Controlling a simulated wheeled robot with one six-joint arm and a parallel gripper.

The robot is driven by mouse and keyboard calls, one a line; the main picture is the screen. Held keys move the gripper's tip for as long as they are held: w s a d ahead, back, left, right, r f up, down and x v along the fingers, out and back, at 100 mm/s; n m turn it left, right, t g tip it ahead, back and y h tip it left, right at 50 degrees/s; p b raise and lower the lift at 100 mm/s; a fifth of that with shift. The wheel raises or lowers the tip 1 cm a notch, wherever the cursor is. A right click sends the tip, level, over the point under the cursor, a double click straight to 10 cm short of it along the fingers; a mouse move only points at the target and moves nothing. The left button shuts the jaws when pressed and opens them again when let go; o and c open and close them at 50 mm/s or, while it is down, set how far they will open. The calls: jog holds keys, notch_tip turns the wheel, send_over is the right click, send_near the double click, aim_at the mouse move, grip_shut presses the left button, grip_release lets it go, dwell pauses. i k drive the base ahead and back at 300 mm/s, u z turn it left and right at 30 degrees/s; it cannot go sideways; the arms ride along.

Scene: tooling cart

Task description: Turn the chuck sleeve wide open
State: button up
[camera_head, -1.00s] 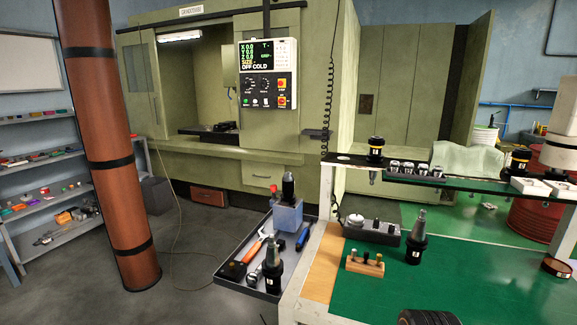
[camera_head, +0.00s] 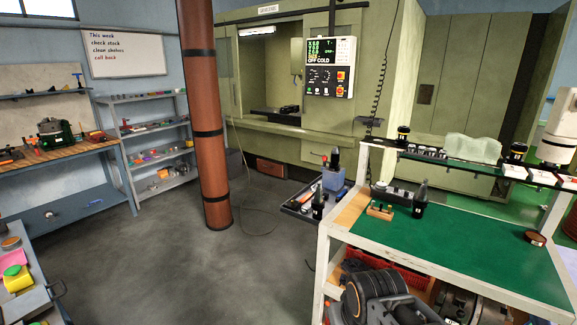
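A dark upright cylinder (camera_head: 335,159) stands in a grey-blue block (camera_head: 333,178) at the back of the side tray; it may be the chuck, but it is too small to make out a sleeve or its opening. A black tapered tool holder (camera_head: 318,205) stands nearer on the same tray. Another (camera_head: 420,203) stands on the cart's green top at its left end. Dark rounded parts that look like my folded arm show at the bottom, in front of the cart. My gripper's fingers are not visible.
The side tray (camera_head: 290,207) juts left from the tooling cart (camera_head: 450,260). A small wooden rack (camera_head: 380,211) and a raised shelf of holders (camera_head: 455,163) are on the cart. A brown pillar (camera_head: 199,110) stands left of the tray. The floor (camera_head: 170,265) at front left is clear.

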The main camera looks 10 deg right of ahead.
aim_at(334, 156)
jog(key=u, duration=0.75)
jog(key=i, duration=2.8)
jog(key=z, duration=0.45)
jog(key=i, duration=0.95)
jog(key=z, duration=1.8)
jog(key=i, duration=1)
jog(key=z, duration=0.85)
